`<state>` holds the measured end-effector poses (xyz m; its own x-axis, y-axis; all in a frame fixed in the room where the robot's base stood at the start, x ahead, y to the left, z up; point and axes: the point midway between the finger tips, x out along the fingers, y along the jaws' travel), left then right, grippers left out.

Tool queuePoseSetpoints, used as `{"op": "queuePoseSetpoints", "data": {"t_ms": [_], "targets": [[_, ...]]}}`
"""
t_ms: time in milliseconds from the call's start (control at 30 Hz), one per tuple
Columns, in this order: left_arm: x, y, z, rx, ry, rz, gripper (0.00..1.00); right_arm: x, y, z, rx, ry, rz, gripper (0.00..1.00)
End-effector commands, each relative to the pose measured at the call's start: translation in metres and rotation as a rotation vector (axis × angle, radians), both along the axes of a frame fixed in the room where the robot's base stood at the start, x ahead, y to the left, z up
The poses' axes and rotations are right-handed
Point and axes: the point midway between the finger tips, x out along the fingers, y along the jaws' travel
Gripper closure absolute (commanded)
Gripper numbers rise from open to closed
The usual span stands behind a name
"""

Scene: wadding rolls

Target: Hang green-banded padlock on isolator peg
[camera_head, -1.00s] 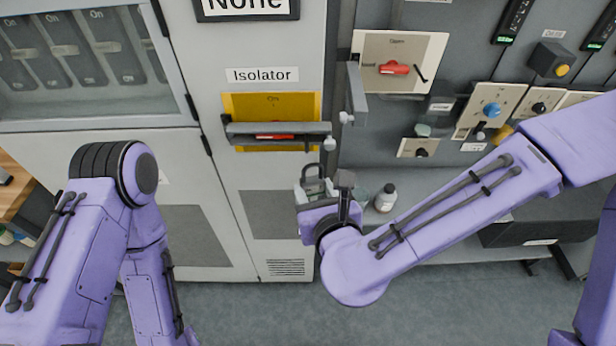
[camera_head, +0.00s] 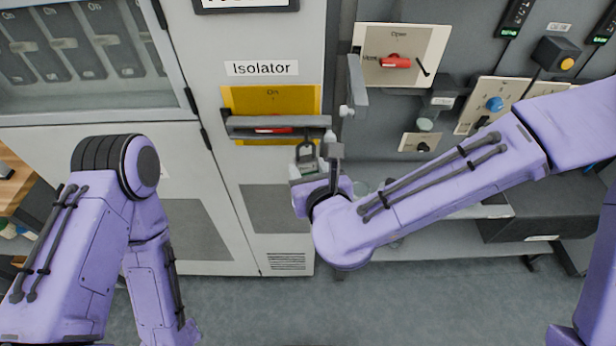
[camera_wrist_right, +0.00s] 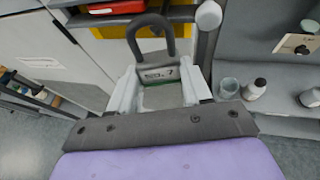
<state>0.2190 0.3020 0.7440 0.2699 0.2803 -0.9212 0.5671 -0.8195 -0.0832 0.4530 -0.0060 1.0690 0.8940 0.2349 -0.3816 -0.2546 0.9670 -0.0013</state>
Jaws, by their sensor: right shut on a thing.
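My right gripper (camera_head: 308,176) is shut on a grey padlock (camera_head: 306,160), just below the right end of the isolator's grey bar (camera_head: 270,122). In the right wrist view the padlock (camera_wrist_right: 160,80) sits between the two pale fingers, its dark shackle upward; a green strip shows along its body. The isolator (camera_head: 255,98) is a yellow plate with a red handle (camera_head: 272,130) behind the bar. A pale rounded peg end (camera_head: 329,137) shows at the bar's right end, and in the right wrist view (camera_wrist_right: 208,15) right of the shackle. The left gripper is out of view; only my left arm shows.
A grey panel at right carries a red switch (camera_head: 396,62) and a bracket (camera_head: 356,80) beside the isolator door. A white bottle (camera_wrist_right: 255,89) and a glass jar (camera_wrist_right: 229,88) stand on the shelf behind my right gripper.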

Motion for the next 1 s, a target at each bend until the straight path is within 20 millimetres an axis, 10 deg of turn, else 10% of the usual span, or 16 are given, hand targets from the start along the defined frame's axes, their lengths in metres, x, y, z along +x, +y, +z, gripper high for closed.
{"op": "queuePoseSetpoints", "data": {"t_ms": [1000], "targets": [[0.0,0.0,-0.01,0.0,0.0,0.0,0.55,0.043,0.0,-0.012,0.0,-0.001,0.001,1.0]]}}
